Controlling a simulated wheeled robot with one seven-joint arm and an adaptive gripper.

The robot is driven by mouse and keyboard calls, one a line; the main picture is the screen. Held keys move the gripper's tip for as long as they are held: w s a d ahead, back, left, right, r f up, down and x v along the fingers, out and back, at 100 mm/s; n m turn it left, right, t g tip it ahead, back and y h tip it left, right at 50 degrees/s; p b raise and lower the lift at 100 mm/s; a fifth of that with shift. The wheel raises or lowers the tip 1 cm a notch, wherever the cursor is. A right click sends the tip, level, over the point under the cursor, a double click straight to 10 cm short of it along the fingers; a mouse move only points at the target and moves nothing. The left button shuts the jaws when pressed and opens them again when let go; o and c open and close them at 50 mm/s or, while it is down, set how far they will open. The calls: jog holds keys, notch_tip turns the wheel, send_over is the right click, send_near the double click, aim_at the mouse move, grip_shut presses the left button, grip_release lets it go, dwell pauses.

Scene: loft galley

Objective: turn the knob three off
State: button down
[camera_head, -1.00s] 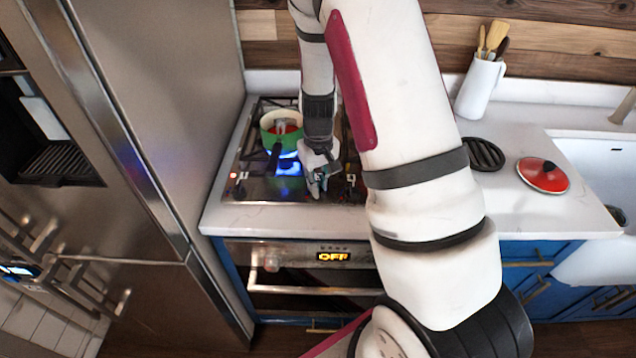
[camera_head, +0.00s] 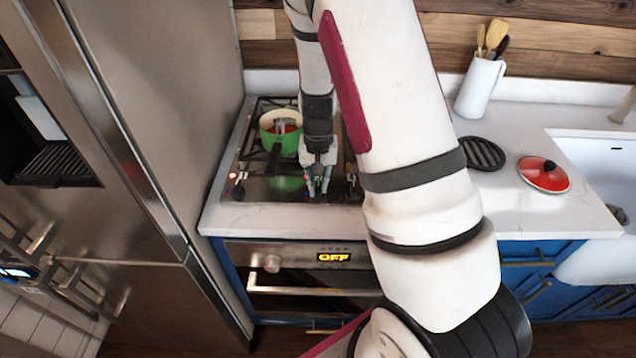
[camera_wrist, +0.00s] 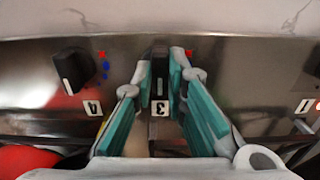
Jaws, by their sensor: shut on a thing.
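Knob three (camera_wrist: 160,68) is a black knob on the steel hob panel, above a label reading 3 in the wrist view. Its bar points straight along the view, with a small red mark at its upper right. My gripper (camera_wrist: 162,85) has its teal fingers on either side of the knob and is shut on it. In the head view my gripper (camera_head: 318,186) points down at the hob's front edge, and the knob is mostly hidden by the fingers. No blue flame shows under the green pot (camera_head: 283,143).
Knob four (camera_wrist: 73,70) stands to the left, with red and blue marks beside it. A knob by label 1 (camera_wrist: 316,62) is partly cut off at right. A red lid (camera_head: 543,175) and white utensil jug (camera_head: 479,88) stand on the counter.

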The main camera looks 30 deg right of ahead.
aim_at(319, 187)
dwell(0.3)
jog(key=c, duration=1.6)
grip_release()
notch_tip(319, 187, up, 12)
